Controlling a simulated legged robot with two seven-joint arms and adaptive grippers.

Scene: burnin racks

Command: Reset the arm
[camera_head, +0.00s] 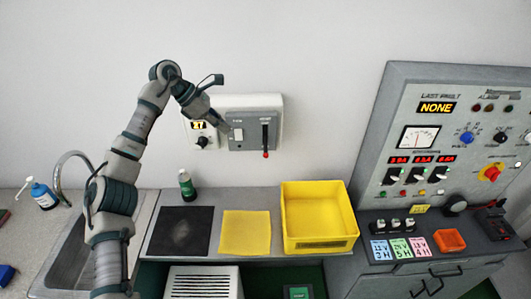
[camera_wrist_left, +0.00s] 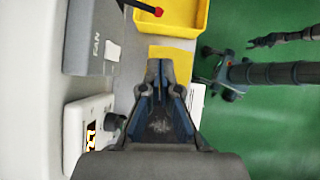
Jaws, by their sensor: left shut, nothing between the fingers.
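My left arm rises from the lower left in the head view and bends over at the top. My left gripper (camera_head: 221,120) points down and right, close to the left edge of the grey switch box. In the left wrist view the left gripper (camera_wrist_left: 159,66) is shut with nothing held, its fingers pointing toward the counter. Dark arm parts (camera_wrist_left: 270,73) show at the right of the wrist view over the green floor. A small claw-like end (camera_wrist_left: 256,42) there may be my right gripper; its jaws are too small to read.
A grey box with a switch and red-tipped lever (camera_head: 265,135) is on the wall, beside a small knob panel (camera_head: 203,140). Below are a green bottle (camera_head: 186,186), black mat (camera_head: 180,232), yellow cloth (camera_head: 246,232) and yellow bin (camera_head: 318,243). A control console (camera_head: 375,120) stands right; a sink (camera_head: 75,245) left.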

